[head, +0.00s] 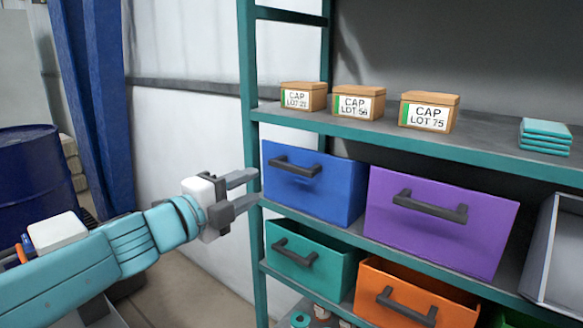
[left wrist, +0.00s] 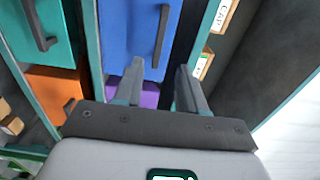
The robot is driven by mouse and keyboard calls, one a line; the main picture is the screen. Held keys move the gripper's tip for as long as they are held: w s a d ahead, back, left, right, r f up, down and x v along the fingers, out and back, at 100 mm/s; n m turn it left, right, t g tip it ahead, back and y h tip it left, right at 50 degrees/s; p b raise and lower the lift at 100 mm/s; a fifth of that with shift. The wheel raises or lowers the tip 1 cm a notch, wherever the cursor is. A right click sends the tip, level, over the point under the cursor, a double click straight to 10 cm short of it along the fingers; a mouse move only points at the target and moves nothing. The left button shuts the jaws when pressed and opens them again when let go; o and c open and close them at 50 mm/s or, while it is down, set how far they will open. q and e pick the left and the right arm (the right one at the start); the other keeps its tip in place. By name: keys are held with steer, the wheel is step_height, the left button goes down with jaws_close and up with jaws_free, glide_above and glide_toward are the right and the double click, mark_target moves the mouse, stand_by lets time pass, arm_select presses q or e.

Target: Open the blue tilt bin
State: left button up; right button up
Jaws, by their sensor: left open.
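The blue tilt bin (head: 312,190) sits at the left end of the shelf row, below the labelled boxes, and its front looks upright. Its dark handle (head: 295,166) is on the upper part of the front. My left gripper (head: 252,190) is open and empty, just left of the bin, beside the teal rack post. In the left wrist view the blue bin (left wrist: 128,32) and its handle (left wrist: 161,36) show beyond the open fingers (left wrist: 160,88). The fingers look apart from the handle. My right gripper is not in view.
A purple bin (head: 440,222) is right of the blue one. A teal bin (head: 312,262) and an orange bin (head: 418,300) are below. CAP boxes (head: 358,103) and folded teal cloths (head: 545,136) lie on the shelf above. The teal post (head: 250,80) stands close to my gripper.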

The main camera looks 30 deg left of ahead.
mark_target(288, 169)
arm_select(q)
steer(key=w, duration=0.8)
steer(key=w+d, duration=0.1)
steer(key=w, duration=0.3)
steer(key=shift+w, duration=0.35)
jaws_close()
